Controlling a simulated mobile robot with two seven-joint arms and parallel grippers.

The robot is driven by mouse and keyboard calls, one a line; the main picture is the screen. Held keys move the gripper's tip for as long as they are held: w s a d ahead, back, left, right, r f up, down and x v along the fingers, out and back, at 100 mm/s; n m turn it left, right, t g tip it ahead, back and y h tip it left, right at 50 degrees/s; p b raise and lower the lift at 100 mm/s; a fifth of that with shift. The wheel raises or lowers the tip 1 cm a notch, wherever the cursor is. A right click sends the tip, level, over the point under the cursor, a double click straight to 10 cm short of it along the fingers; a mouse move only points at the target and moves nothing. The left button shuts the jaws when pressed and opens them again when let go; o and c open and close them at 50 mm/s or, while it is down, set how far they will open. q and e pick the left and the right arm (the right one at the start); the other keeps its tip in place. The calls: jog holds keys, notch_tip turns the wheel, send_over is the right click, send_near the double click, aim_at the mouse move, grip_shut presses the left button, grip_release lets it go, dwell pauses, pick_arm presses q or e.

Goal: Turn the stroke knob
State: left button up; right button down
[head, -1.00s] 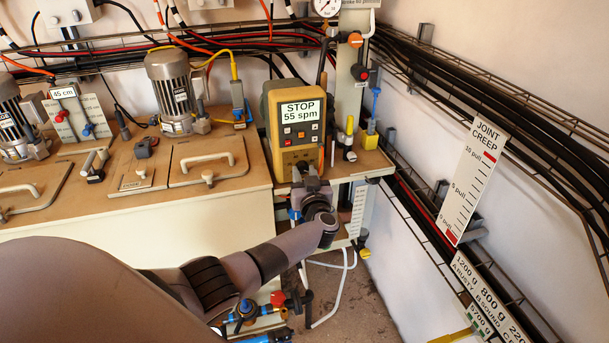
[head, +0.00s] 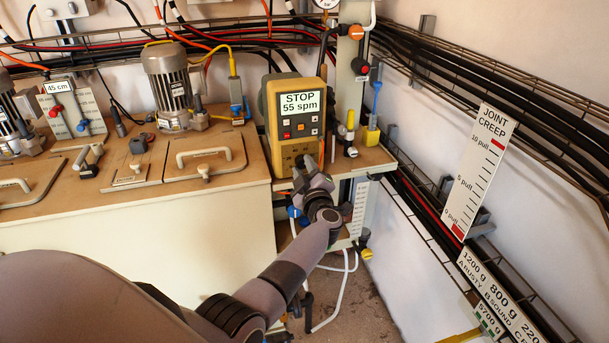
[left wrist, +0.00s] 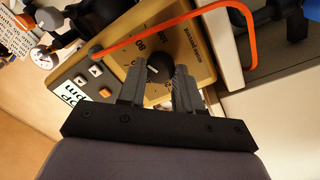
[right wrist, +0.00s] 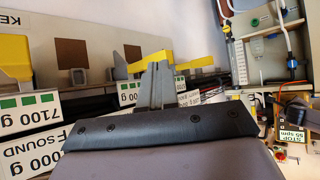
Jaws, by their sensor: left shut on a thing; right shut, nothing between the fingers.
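The yellow pump controller (head: 297,112) stands on a small shelf at the right end of the bench. Its display (head: 300,103) reads STOP 55 spm. The stroke knob (left wrist: 157,68) is a dark round knob with a white pointer line on the yellow dial face in the left wrist view. My left gripper (left wrist: 160,80) is shut on the knob, one finger on each side. In the head view my left gripper (head: 308,166) covers the knob at the controller's lower front. My right gripper (right wrist: 158,72) is shut and empty, away from the controller.
An orange cable (left wrist: 190,17) loops close to the dial and my left fingers. Yellow-topped and blue fittings (head: 371,128) stand right of the controller. Labelled weight boxes (right wrist: 32,110) and yellow parts (right wrist: 140,63) lie near my right gripper.

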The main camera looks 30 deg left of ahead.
pick_arm(q)
jog(key=n+b, duration=0.1)
jog(key=n, duration=0.1)
jog(key=n+b, duration=0.2)
jog(key=shift+f+n+y, duration=0.2)
jog(key=shift+n+y, duration=0.1)
jog(key=shift+n, duration=0.1)
jog(key=n+b, duration=0.2)
jog(key=n, duration=0.1)
jog(key=shift+r+n+g, duration=0.1)
jog(key=shift+n+g, duration=0.2)
jog(key=shift+n, duration=0.4)
jog(key=o, duration=1)
jog(key=shift+o, duration=0.2)
jog(key=shift+d, duration=0.2)
